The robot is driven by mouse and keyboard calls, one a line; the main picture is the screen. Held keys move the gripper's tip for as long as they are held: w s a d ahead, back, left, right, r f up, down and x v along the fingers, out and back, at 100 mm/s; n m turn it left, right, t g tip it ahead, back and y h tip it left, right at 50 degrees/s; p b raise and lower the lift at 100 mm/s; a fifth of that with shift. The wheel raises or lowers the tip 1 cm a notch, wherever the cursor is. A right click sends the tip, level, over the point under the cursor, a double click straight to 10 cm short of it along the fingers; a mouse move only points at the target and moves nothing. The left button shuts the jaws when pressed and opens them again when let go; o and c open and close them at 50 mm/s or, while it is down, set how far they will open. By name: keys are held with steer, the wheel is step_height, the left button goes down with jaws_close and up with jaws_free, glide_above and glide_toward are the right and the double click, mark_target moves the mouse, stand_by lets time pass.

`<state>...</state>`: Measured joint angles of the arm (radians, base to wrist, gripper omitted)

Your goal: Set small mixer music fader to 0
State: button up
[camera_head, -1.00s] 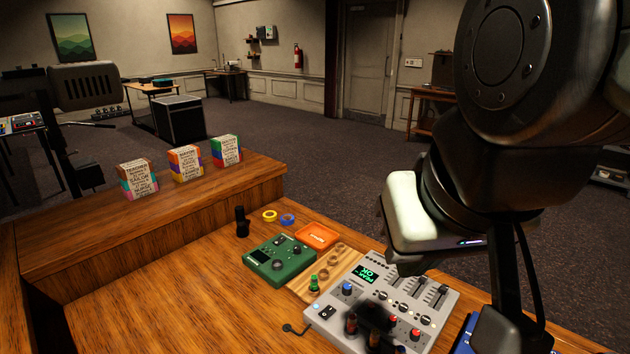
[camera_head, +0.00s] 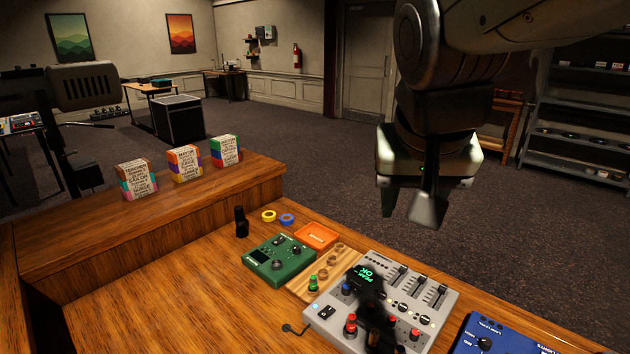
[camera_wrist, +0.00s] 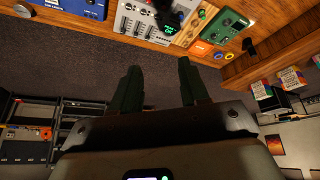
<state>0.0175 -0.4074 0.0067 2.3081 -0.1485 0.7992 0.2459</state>
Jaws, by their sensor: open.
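The small grey mixer (camera_head: 437,318) sits on the wooden desk, with a lit green display (camera_head: 366,272), knobs and several sliding faders (camera_head: 419,287) along its far right part. Fader labels are too small to read, so I cannot tell which is music. A dark shadow-like patch covers the mixer's middle and part of the display. My gripper (camera_head: 409,208) is open and empty, above and beyond the mixer's far edge, touching nothing. In the wrist view, both fingers of my gripper (camera_wrist: 158,68) are spread apart, with the mixer (camera_wrist: 140,22) at the top edge.
A green pedal box (camera_head: 280,260), an orange tray (camera_head: 316,235) and a wooden strip (camera_head: 312,287) lie left of the mixer. A blue unit (camera_head: 510,340) stands close at its right. A dark upright object (camera_head: 241,222) stands farther left. Open floor lies beyond the desk.

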steer(key=w+d+f+m+h, duration=0.1)
steer(key=w+d+f, duration=0.1)
steer(key=w, duration=0.4)
steer(key=w+d+f+m, duration=0.2)
steer(key=w+f, duration=0.1)
steer(key=w, duration=0.3)
steer(key=m+g, duration=0.2)
steer(key=m, duration=0.2)
glide_above(404, 267)
steer(key=s+a, duration=0.4)
step_height(404, 267, down, 25)
steer(key=shift+h, duration=0.4)
steer(key=x, duration=1.1)
steer(key=shift+w+d+r, duration=0.1)
steer(key=shift+w+d, duration=0.1)
steer(key=shift+w, duration=0.1)
jaws_close()
